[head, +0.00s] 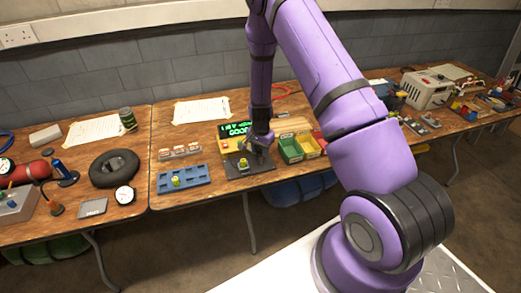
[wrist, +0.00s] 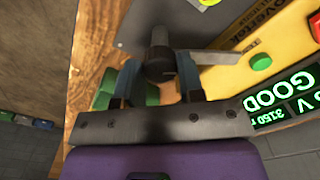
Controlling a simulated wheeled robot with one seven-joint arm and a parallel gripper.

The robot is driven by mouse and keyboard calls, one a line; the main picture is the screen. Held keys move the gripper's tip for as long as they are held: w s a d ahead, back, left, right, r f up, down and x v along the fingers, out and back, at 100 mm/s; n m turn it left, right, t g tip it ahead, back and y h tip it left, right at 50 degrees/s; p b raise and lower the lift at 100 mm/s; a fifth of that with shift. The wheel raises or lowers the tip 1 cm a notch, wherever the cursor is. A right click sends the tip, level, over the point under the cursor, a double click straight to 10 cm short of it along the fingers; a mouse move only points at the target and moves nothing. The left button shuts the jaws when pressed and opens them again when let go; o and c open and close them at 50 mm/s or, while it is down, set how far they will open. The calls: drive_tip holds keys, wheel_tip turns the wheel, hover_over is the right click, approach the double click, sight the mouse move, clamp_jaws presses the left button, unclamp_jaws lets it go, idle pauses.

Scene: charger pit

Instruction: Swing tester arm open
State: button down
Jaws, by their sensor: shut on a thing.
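The yellow tester (head: 229,146) stands on the wooden bench with a lit green display (head: 238,129) reading "GOOD". In the wrist view the tester's yellow body (wrist: 240,75) shows a green button (wrist: 261,63). A grey tester arm (wrist: 218,57) reaches from its side to a dark knob (wrist: 160,58). My gripper (wrist: 158,78) has its fingers on either side of the knob and is shut on it. In the head view my gripper (head: 260,146) is low over the tester's dark base plate (head: 262,169). A small yellow-green cell (head: 242,163) sits on that plate.
A blue tray (head: 195,184) lies left of the tester. Green and yellow bins (head: 291,151) stand close on its right. A black ring (head: 114,168) and a round gauge (head: 125,197) lie further left. The wall (head: 120,75) is behind.

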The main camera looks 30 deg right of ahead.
sight(260, 151)
drive_tip(key=m, duration=0.6)
drive_tip(key=shift+m, duration=0.4)
idle(0.3)
drive_tip(key=c, duration=0.7)
unclamp_jaws()
drive_tip(key=shift+c, duration=0.2)
drive_tip(key=shift+r, duration=0.1)
wheel_tip(260, 151, up, 11)
drive_tip(key=shift+f, duration=0.2)
